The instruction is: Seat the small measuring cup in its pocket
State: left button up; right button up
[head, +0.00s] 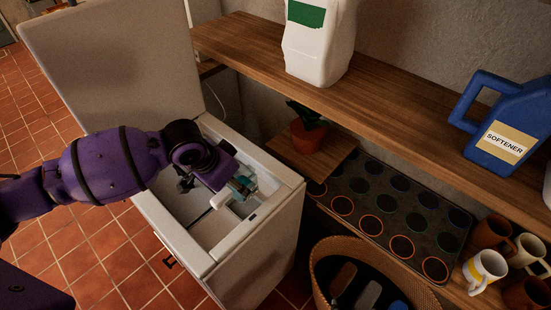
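My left gripper (241,188) reaches over the open white chest (287,205), with its tip inside the opening. Teal parts show at its end, close to a small white piece (221,198). I cannot tell whether this white piece is the small measuring cup or part of the chest, nor whether the gripper touches it. The finger gap is too small and shaded to read. No pocket for the cup can be clearly made out; my arm hides part of the chest's inside. My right gripper is not in view.
The raised lid (115,60) stands behind my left arm. A wooden shelf (400,105) carries a white jug (318,45) and a blue softener bottle (508,130). Below are a potted plant (308,135), a dark mat with coloured rings (395,212), several mugs (485,268) and a basket (325,255).

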aim_at(236, 192)
pick_arm(q)
jog(key=shift+r, duration=0.15)
notch_tip(236, 192, down, 4)
jog(key=shift+s+f+b, duration=0.1)
jog(key=shift+f+b, duration=0.05)
jog(key=shift+b, duration=0.2)
jog(key=shift+f, duration=0.9)
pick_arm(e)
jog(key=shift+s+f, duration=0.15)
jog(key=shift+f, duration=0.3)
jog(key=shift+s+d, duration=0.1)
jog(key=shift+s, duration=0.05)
pick_arm(q)
jog(key=shift+f, duration=0.2)
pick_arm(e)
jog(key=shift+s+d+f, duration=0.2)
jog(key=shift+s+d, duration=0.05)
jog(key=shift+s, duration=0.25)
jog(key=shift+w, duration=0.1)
